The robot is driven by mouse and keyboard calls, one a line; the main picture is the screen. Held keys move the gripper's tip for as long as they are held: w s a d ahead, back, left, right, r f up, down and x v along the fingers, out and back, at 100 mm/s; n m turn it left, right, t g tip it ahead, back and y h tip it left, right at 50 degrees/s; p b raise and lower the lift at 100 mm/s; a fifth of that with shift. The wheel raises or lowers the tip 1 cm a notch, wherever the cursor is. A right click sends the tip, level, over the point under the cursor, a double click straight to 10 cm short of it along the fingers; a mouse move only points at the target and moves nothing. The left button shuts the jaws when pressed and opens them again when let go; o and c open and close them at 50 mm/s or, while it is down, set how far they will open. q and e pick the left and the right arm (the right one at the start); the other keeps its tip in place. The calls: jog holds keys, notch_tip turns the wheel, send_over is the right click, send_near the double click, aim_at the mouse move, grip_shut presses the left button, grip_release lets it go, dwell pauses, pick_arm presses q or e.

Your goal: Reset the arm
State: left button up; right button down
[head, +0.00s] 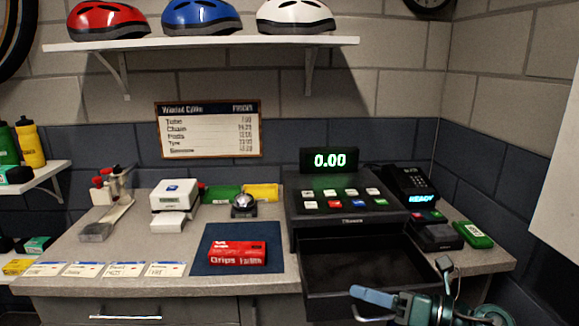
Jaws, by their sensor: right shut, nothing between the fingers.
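My right gripper (358,302) is at the bottom right of the head view, its fingers pointing left. It is shut and empty, in front of the open, empty-looking drawer (365,262) of the black cash register (345,203). The drawer front is partly hidden behind the gripper. The register's display (329,160) reads 0.00 in green. My left gripper is not in view.
A red box (237,254) lies on a dark blue mat (216,264) left of the drawer. A bell (244,205), white printer (174,205), card terminal (433,233) and green box (473,234) stand on the counter (80,215). Helmets sit on the shelf (200,44) above.

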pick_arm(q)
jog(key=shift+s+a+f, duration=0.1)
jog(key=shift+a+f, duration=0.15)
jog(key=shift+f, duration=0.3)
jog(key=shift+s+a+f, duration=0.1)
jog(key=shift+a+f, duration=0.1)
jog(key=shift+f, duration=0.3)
pick_arm(e)
jog(key=s+f+n+h, duration=0.4)
jog(key=s+f+n, duration=0.2)
jog(key=n, duration=0.5)
jog(key=s+f+n+t+h, duration=0.1)
jog(key=s+f+n+h, duration=0.2)
jog(key=s+f+n, duration=0.3)
jog(key=s+f+n+h, duration=0.4)
jog(key=s+f+n, duration=0.3)
jog(key=f+n, duration=0.6)
jog(key=n, duration=0.4)
jog(key=shift+d+f+n+t+h, duration=0.3)
jog(key=shift+d+f+n, duration=0.1)
